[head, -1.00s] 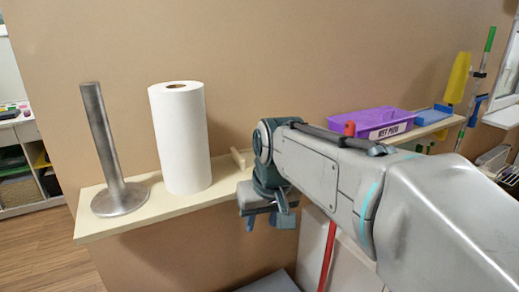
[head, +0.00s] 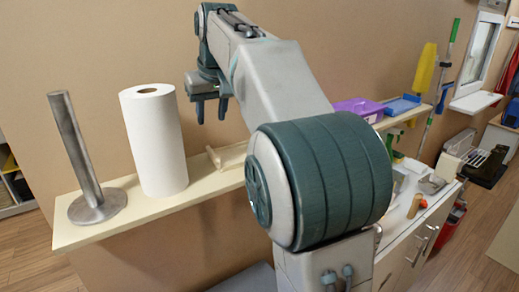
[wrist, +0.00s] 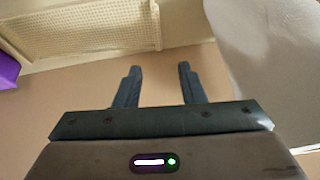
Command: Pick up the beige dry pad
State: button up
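My gripper (head: 211,110) is raised above the shelf, right of the paper roll, fingers pointing down. In the wrist view its two fingers (wrist: 159,72) are apart with nothing between them. A low beige object with raised edges (head: 230,155) lies on the shelf below and right of the gripper, partly behind my arm. At the top left of the wrist view is a beige perforated or woven surface with a pale rim (wrist: 85,32), ahead of the fingers and apart from them. I cannot tell whether it is the beige dry pad or a container.
A white paper roll (head: 153,140) and a metal post on a round base (head: 82,160) stand on the pale shelf (head: 150,205). A purple bin (head: 358,106) and a blue tray (head: 401,105) sit further right. A counter (head: 405,225) stands at the right.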

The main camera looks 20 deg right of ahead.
send_over(211, 150)
jog(key=s, duration=0.2)
jog(key=f, duration=0.6)
jog(key=shift+s+f, duration=0.1)
jog(key=shift+s, duration=0.1)
jog(key=p+x, duration=0.1)
jog(key=x, duration=0.4)
jog(key=shift+w+d+f, duration=0.1)
jog(key=shift+f, duration=0.05)
jog(key=shift+f, duration=0.25)
grip_shut()
